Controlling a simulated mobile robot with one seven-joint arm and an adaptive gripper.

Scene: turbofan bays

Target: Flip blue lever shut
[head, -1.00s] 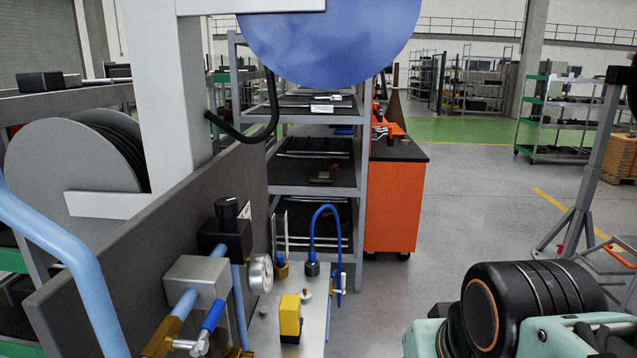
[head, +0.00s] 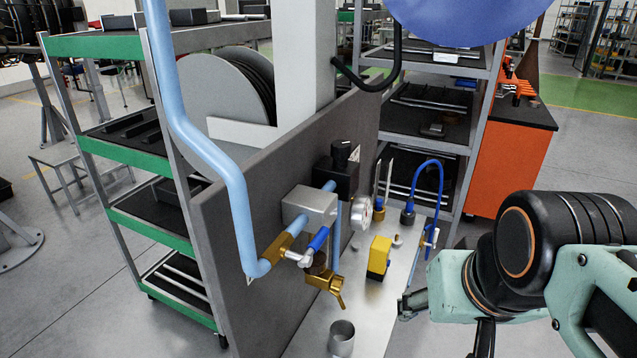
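The blue lever (head: 318,240) shows in the head view, on a silver stem joined to a brass valve body (head: 276,247). The valve sits on the light blue pipe (head: 212,150), between its lower bend and a grey metal block (head: 309,205). The lever slants up and to the right, roughly along the pipe run. My gripper (head: 408,302) is right of and below the lever in the picture, clearly apart from it. Only a small dark end part of it shows, so its opening is unclear. I see nothing held in it.
A brass tap (head: 328,284) hangs below the lever, above a metal cup (head: 342,338). A grey panel (head: 235,225) stands behind the pipe.

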